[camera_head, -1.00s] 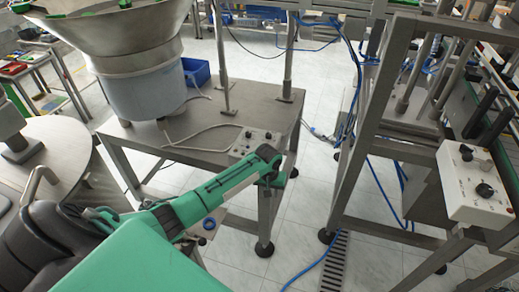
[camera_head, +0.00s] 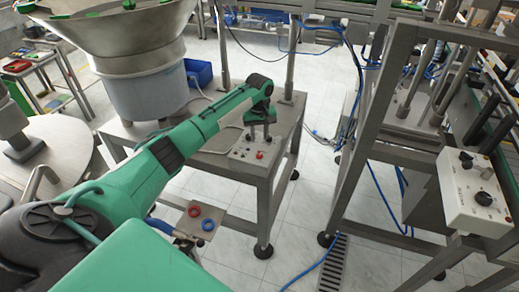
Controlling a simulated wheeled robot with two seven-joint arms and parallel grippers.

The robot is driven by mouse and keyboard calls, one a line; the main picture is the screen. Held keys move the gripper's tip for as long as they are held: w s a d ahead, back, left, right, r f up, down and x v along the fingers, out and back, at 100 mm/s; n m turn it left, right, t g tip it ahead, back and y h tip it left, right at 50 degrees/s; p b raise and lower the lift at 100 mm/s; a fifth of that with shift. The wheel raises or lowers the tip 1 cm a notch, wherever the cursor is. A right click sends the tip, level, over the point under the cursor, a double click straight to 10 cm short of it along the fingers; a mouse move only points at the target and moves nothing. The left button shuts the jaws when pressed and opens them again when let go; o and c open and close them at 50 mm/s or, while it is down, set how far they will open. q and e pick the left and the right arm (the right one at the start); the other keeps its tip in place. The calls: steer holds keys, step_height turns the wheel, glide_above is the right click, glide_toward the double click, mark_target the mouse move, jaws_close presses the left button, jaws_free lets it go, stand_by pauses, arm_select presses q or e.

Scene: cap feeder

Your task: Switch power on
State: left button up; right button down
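The control panel (camera_head: 246,154) lies at the front right corner of the steel feeder table. It carries small dark knobs and a red button (camera_head: 260,155). My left gripper (camera_head: 260,136) hangs over the back part of this panel, pointing down. Its two dark fingers look apart, with a gap between them. They partly hide the knobs there, and I cannot tell whether they touch one. My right gripper is out of view.
The feeder bowl (camera_head: 108,30) stands on the table (camera_head: 212,160) at the left, near a blue bin (camera_head: 198,72). A second white control box (camera_head: 474,195) is on the steel frame at the right. Tiled floor lies between table and frame.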

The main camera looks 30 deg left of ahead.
mark_target(259, 153)
arm_select(q)
step_height(259, 153, down, 8)
steer(key=shift+f+p, duration=0.15)
steer(key=shift+p, duration=0.15)
jaws_close()
